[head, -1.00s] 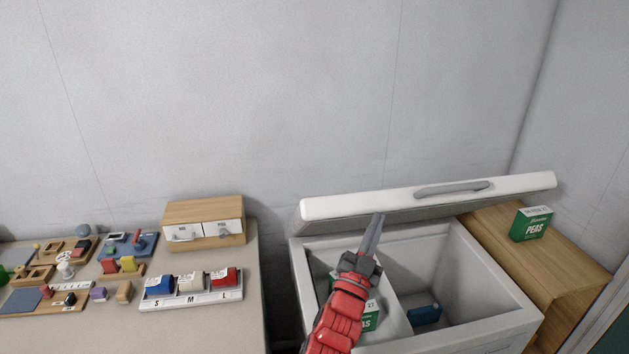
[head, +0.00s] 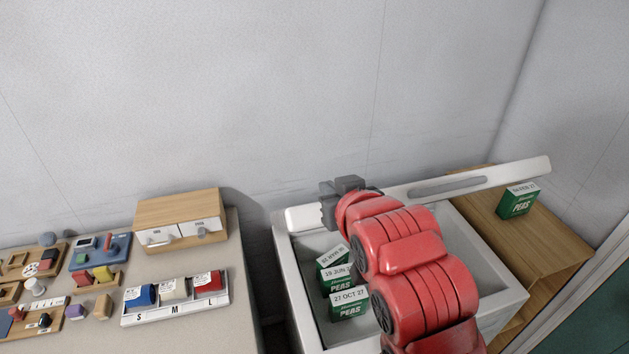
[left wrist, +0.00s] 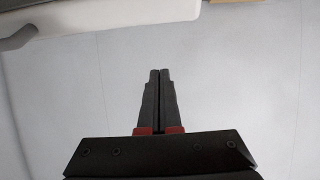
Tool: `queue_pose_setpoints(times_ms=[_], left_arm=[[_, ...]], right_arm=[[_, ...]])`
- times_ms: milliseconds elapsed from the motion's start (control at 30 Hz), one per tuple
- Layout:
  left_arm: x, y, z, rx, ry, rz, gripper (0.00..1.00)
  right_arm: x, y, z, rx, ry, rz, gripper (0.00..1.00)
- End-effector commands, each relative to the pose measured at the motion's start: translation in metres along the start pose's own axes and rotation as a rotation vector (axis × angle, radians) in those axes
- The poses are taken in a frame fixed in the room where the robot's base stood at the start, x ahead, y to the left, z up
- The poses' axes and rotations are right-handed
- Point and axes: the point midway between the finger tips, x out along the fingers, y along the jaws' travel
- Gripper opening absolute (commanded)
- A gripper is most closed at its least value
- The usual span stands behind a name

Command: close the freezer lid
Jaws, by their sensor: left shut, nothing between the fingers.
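The white freezer lid (head: 520,172) stands raised along the back of the chest freezer (head: 287,268), with a grey handle (head: 450,185) along it. The freezer is open at the front and its inside shows. My left gripper (head: 330,203) is at the left part of the lid and covers some of it. Its fingers are shut and empty, as the left wrist view shows (left wrist: 159,88). In that view part of the lid (left wrist: 60,18) lies at the upper left, apart from the fingers. Contact with the lid cannot be told. My right gripper is not in view.
Several green peas boxes (head: 350,302) stand in the freezer's left compartment. Another peas box (head: 517,203) stands on a wooden cabinet (head: 555,240) at the right. A table (head: 247,320) with a drawer unit (head: 180,220) and small items is at the left. My arm hides much of the freezer.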

Motion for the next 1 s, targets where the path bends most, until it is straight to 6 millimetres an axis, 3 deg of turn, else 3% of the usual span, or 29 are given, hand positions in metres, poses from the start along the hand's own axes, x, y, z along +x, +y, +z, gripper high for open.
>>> queue_pose_setpoints(times_ms=[167, 533, 733, 1000], left_arm=[[0.020, -0.002, -0.001, 0.003, -0.008, -0.005, 0.00], [0.099, -0.003, -0.003, 0.004, -0.008, -0.008, 0.00], [0.089, 0.000, 0.023, 0.006, -0.005, -0.001, 0.00], [0.085, 0.000, 0.037, 0.003, 0.000, 0.000, 0.00]], right_arm=[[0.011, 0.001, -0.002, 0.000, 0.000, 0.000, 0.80], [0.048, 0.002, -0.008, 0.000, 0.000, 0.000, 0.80], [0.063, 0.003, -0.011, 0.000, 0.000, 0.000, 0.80], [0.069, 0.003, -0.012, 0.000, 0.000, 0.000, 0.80]])
